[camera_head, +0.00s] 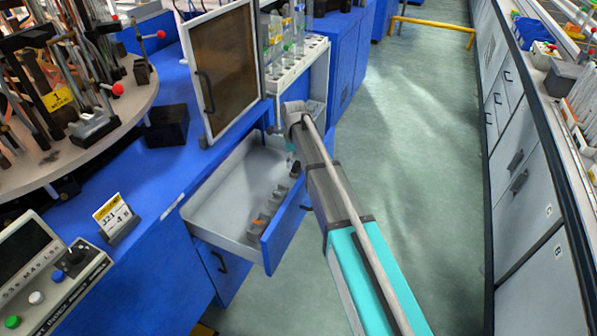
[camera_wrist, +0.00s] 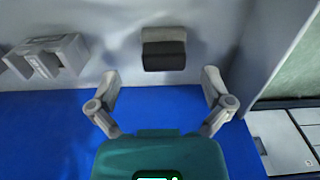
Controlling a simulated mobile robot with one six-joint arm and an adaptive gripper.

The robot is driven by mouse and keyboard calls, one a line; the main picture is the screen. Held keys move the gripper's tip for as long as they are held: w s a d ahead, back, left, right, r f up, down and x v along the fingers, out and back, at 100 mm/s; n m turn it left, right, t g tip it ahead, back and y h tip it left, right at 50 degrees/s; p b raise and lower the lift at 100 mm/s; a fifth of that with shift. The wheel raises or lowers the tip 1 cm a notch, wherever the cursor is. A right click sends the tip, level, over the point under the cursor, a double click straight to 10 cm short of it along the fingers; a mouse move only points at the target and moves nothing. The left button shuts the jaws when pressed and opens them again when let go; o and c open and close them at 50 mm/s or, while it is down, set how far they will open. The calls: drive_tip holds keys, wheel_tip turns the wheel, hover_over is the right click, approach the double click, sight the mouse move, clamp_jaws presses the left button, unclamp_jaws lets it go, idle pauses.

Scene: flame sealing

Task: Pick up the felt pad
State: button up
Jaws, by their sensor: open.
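What looks like the felt pad is a small dark grey block with a lighter grey upper part (camera_wrist: 164,50), in the wrist view on the light grey drawer floor. My gripper (camera_wrist: 160,80) is open and empty, its two fingers spread to either side and just short of the block. I see no contact. In the head view my arm reaches over the far right end of the open drawer (camera_head: 222,190). There my gripper is mostly hidden by the arm, and I cannot pick out the pad surely.
A grey notched holder (camera_wrist: 45,57) lies left of the pad. The blue drawer front (camera_wrist: 45,118) runs under my gripper, and a grey side wall (camera_wrist: 268,45) stands to the right. A brown-panelled cabinet door (camera_head: 222,70) stands open behind the drawer. A tube rack (camera_head: 297,65) is beyond.

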sight(295, 164)
drive_tip(key=shift+f, duration=0.2)
wheel_tip(295, 164, down, 5)
drive_tip(key=b, duration=0.5)
drive_tip(key=shift+w, duration=0.1)
drive_tip(key=shift+r, duration=0.1)
idle(0.4)
drive_tip(key=c, duration=1.1)
